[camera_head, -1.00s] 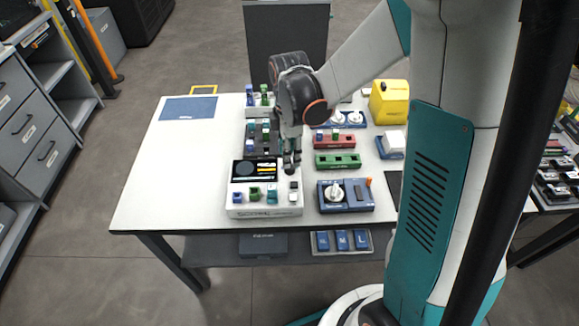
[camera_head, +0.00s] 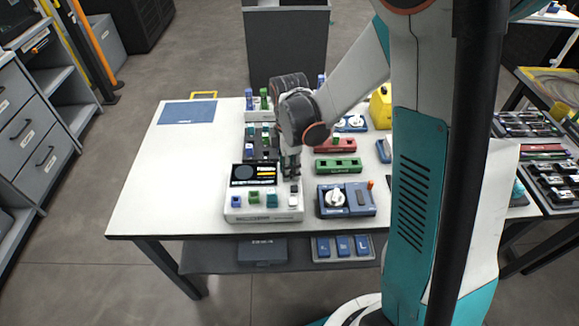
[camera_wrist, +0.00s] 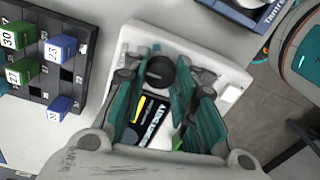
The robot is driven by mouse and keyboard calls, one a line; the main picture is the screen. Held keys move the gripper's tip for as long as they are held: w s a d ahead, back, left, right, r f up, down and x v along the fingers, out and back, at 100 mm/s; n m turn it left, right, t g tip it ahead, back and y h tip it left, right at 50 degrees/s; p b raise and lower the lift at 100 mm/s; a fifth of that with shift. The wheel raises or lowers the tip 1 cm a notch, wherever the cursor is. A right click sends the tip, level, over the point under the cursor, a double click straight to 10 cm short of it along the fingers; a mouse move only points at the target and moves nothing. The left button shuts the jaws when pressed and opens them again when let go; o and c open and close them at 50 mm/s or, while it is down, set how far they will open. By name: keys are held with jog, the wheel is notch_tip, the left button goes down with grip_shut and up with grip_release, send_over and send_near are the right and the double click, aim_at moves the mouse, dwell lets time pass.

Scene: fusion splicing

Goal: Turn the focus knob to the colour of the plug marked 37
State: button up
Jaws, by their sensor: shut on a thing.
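The white device (camera_head: 234,214) stands at the table's front, with a dark screen (camera_head: 244,172) and a row of coloured plugs before it. Its round black focus knob (camera_wrist: 160,72) shows in the wrist view, on the device's right side in the head view. My gripper (camera_wrist: 163,80) has its fingers on both sides of the knob and is shut on it; it also shows in the head view (camera_head: 292,176). The knob's pointer and colour marks are not readable. A black board (camera_wrist: 75,85) holds green and blue numbered plugs, including 30, 23 and 27. I cannot read a 37.
A blue unit with a white dial (camera_head: 335,198) stands right of the device. Green (camera_head: 338,165) and red (camera_head: 335,146) blocks lie behind it. A blue mat (camera_head: 187,111) lies at the back left. The table's left side is clear.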

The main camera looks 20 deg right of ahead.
jog(key=shift+m, duration=0.3)
jog(key=m, duration=0.3)
jog(key=shift+m, duration=2)
jog(key=o, duration=0.8)
jog(key=shift+r, duration=0.1)
notch_tip(320, 180, up, 12)
jog(key=shift+w, duration=0.15)
